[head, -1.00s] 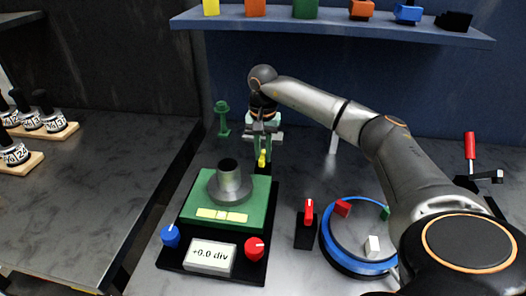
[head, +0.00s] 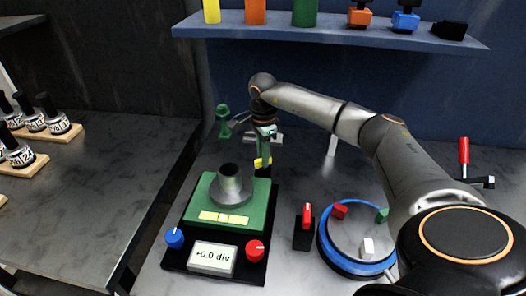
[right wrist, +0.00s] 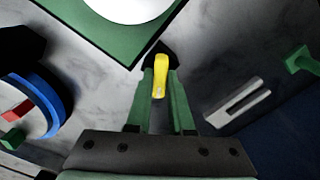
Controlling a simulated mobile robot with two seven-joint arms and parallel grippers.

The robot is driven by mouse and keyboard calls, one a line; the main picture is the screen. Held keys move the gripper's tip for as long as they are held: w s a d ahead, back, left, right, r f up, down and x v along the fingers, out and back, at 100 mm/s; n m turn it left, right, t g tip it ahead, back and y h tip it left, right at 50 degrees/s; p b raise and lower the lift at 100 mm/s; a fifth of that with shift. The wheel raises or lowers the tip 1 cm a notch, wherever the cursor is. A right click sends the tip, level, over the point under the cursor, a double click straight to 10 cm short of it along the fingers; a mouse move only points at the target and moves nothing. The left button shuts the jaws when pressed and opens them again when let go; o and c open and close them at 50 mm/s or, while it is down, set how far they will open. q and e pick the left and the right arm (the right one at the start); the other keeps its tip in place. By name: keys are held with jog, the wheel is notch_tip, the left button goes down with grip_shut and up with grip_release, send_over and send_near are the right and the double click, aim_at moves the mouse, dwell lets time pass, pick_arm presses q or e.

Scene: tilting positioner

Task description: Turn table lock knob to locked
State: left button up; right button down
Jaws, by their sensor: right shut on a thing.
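A yellow knob (head: 258,163) with a lever-like handle stands on a small black base behind the green tilting table (head: 259,203). My right gripper (head: 264,158) reaches down onto it from above, its green fingers shut on the handle. In the right wrist view the yellow knob (right wrist: 158,80) sits between the two green fingertips (right wrist: 160,74), its handle pointing towards the gripper's palm. No lock marking is readable. My left gripper is not in view.
In front of the table are a blue knob (head: 174,238), a red knob (head: 255,250) and a display (head: 212,258) reading +0.0 div. A red switch (head: 306,216) and a blue-rimmed turntable (head: 330,255) stand right. A green post (head: 223,120) stands behind.

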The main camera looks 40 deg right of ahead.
jog(key=m+p, duration=0.1)
jog(key=m, duration=0.2)
jog(key=shift+r+m, duration=0.1)
jog(key=shift+m, duration=0.2)
jog(key=shift+d+m, duration=0.1)
jog(key=shift+m, duration=1.6)
jog(key=c, duration=0.8)
grip_release()
notch_tip(320, 180, up, 12)
jog(key=b, duration=0.1)
jog(key=shift+r, duration=0.2)
